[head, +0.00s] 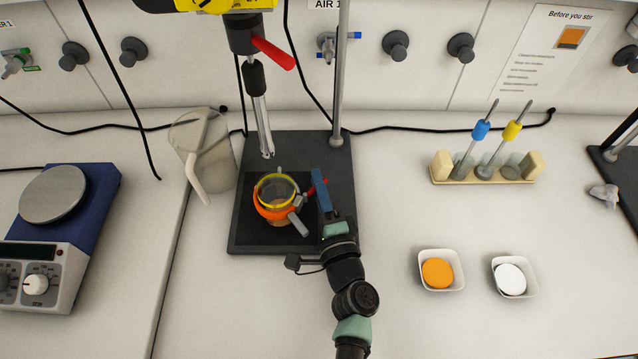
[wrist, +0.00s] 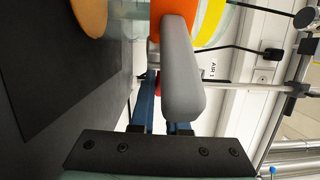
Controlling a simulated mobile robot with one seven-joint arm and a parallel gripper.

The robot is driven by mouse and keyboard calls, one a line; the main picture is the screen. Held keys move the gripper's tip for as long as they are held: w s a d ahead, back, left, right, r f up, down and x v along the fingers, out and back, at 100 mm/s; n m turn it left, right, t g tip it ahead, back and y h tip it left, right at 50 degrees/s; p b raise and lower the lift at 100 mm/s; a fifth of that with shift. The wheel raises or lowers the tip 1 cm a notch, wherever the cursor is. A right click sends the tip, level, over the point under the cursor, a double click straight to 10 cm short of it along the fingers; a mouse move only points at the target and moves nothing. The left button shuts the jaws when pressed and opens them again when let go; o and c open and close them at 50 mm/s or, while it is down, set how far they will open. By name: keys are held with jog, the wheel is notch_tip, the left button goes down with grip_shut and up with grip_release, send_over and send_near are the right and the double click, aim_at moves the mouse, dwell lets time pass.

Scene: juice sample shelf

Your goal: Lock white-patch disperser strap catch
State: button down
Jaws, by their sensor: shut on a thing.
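A clear vessel (head: 277,188) stands on the black stand base under the disperser (head: 245,32), below its metal shaft (head: 263,125). A yellow ring (head: 262,182) and an orange strap (head: 266,212) circle the vessel. A grey lever (head: 299,225) sticks out at the strap's lower right and shows large in the wrist view (wrist: 181,70). A red lever (head: 317,187) sticks out at its right. My gripper (head: 318,178), with blue fingers, is shut on the red lever. The grey lever hides much of the grip in the wrist view. No white patch is distinguishable on the disperser.
A pitcher (head: 203,150) stands left of the black base (head: 245,235), with a blue stirrer plate (head: 95,190) farther left. The right bench front is clear.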

jog(key=y, duration=0.1)
jog(key=n+y+b, duration=0.1)
jog(key=n+g+y+b, duration=0.1)
jog(key=shift+w+a+f+y, duration=0.2)
jog(key=shift+w+f+y, duration=0.05)
jog(key=shift+w+y, duration=0.05)
jog(key=n+g+y+b, duration=0.1)
jog(key=y+b, duration=0.1)
jog(key=n+g+y+b, duration=0.1)
jog(key=n+b, duration=0.1)
jog(key=shift+w+a+f+g+y, duration=0.15)
jog(key=shift+w+a+g+y, duration=0.05)
jog(key=shift+a+g+y, duration=0.2)
jog(key=n+g+y+b, duration=0.1)
jog(key=g+b, duration=0.1)
jog(key=a+n+g+y+b, duration=0.1)
jog(key=n+y+b, duration=0.1)
jog(key=b, duration=0.1)
jog(key=shift+g, duration=0.4)
jog(key=shift+a+r+n+g+y+b, duration=0.15)
jog(key=shift+r+n+g+y+b, duration=0.1)
jog(key=shift+n+g+y+b, duration=0.3)
jog(key=shift+a+r, duration=0.1)
jog(key=c, duration=0.9)
grip_release()
